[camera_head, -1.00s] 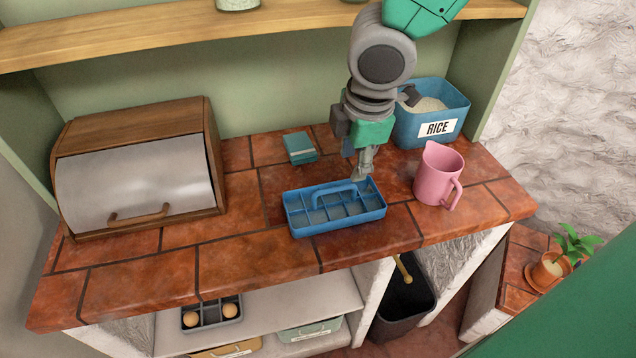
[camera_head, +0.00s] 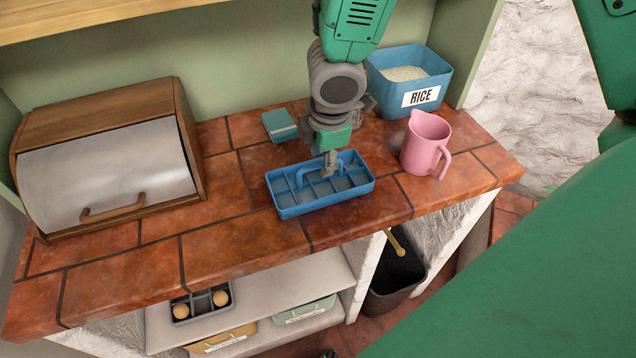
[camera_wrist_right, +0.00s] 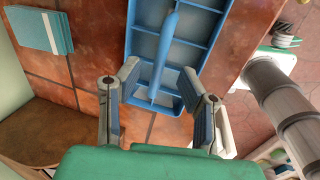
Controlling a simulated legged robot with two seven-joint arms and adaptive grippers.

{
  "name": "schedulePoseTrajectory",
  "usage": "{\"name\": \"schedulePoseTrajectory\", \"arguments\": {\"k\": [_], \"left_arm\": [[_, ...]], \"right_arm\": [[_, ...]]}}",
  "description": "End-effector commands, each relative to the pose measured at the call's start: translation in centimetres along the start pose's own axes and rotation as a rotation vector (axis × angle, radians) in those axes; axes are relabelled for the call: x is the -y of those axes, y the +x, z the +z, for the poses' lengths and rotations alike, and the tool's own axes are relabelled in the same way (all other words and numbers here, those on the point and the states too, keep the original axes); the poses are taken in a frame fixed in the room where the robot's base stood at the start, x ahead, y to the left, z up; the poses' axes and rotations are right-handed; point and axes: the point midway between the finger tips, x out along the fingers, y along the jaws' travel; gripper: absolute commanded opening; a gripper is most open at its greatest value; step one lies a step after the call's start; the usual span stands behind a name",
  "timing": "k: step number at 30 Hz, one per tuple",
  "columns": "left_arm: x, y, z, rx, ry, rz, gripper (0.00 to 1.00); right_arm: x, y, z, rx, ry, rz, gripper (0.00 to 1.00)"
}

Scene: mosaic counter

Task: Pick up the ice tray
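The blue ice tray (camera_head: 284,204) lies flat on the tiled counter. It has several compartments and a raised handle along its middle; it also shows at the top of the right wrist view (camera_wrist_right: 206,62). My right gripper (camera_head: 330,170) points down over the tray in the head view. In the right wrist view its two fingers (camera_wrist_right: 160,76) are spread apart, with the tray's handle (camera_wrist_right: 163,48) between them in the picture. I see no finger pressing on the handle. My arm and gripper hide part of the tray in the head view. My left gripper is not in view.
A pink jug (camera_head: 424,146) stands right of the tray, with a blue rice bin (camera_head: 438,83) behind it. A teal box (camera_head: 279,125) lies behind the tray. A wooden bread box (camera_head: 110,155) fills the left. Counter tiles in front of the tray are clear.

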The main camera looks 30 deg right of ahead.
Motion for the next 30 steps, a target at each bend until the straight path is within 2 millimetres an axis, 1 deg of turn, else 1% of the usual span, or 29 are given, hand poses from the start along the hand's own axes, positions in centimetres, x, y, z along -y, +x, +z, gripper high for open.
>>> {"name": "schedulePoseTrajectory", "arguments": {"k": [1, 3, 6, 14, 15, 17, 27, 30], "left_arm": [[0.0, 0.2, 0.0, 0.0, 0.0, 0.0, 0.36], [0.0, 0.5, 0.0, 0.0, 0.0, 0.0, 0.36], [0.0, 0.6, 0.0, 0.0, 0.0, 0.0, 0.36], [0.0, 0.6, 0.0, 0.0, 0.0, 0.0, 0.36], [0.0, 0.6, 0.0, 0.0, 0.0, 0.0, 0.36], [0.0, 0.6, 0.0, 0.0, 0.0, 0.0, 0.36], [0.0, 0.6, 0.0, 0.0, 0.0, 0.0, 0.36], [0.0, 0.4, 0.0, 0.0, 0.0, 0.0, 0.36]], "right_arm": [[0.0, 1.0, -0.1, 0.004, -0.004, -0.003, 0.34], [-0.1, 2.0, -0.1, 0.002, -0.001, -0.002, 0.34], [-0.1, 2.8, -0.1, 0.002, -0.002, -0.001, 0.34], [-0.1, 2.8, -0.1, 0.0, 0.0, 0.001, 0.34], [-0.1, 2.8, -0.1, 0.0, 0.0, 0.001, 0.2], [-0.1, 2.8, -0.1, 0.0, 0.0, 0.0, 0.0], [-0.1, 2.8, -0.1, 0.0, 0.0, 0.001, 0.0], [-0.3, 2.2, -0.1, -0.002, 0.001, 0.002, 0.0]]}}
